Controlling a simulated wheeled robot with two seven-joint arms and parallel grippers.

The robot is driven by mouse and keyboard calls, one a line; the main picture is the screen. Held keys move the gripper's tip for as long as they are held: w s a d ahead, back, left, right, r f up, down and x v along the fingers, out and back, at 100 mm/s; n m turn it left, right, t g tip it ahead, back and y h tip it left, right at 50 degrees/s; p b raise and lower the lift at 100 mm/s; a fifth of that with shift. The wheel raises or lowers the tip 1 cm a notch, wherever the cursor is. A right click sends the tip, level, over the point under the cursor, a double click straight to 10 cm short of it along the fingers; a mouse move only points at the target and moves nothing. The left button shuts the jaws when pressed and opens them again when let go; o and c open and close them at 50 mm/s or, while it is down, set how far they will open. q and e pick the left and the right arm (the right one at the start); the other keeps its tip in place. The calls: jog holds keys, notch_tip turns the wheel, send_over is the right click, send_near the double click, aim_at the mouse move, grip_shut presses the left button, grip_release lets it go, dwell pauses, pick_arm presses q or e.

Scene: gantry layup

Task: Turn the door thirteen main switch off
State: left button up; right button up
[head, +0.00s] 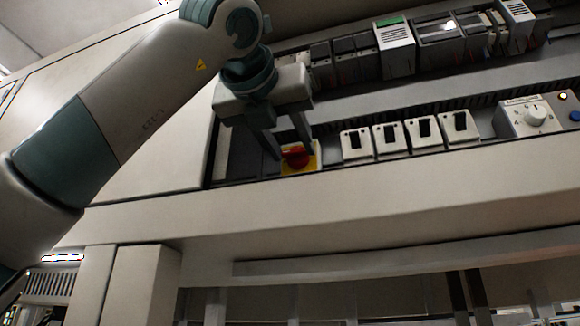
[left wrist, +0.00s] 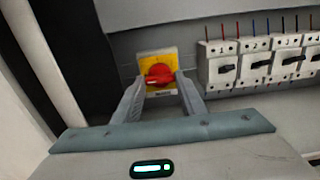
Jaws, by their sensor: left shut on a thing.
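The main switch is a red rotary knob (head: 296,160) on a square yellow plate (head: 313,161), at the left end of the lower row in the open cabinet. In the left wrist view the red knob (left wrist: 159,75) lies roughly crosswise on its yellow plate (left wrist: 152,57). My left gripper (head: 292,152) is at the switch, one finger on either side, shut on the knob. The left wrist view also shows the two fingertips (left wrist: 161,78) at the knob's sides. Small markings on the plate are too small to read. My right gripper is not in view.
Several white breakers (head: 390,138) with black toggles sit close to the right of the switch. A grey selector dial (head: 536,114) is farther right. Modules (head: 395,45) line the upper rail. The cabinet's lower ledge (head: 330,213) runs below.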

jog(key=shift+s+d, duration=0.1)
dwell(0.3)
pick_arm(q)
jog(key=o, duration=1.1)
jog(key=shift+c, duration=0.2)
jog(key=shift+b+v, duration=0.3)
jog(key=shift+v, duration=0.5)
jog(key=b+v, duration=0.3)
jog(key=v, duration=1.2)
jog(key=shift+s, duration=0.35)
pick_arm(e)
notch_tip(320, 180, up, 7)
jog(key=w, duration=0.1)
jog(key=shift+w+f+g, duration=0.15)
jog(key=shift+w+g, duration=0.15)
pick_arm(q)
jog(key=shift+a, duration=0.1)
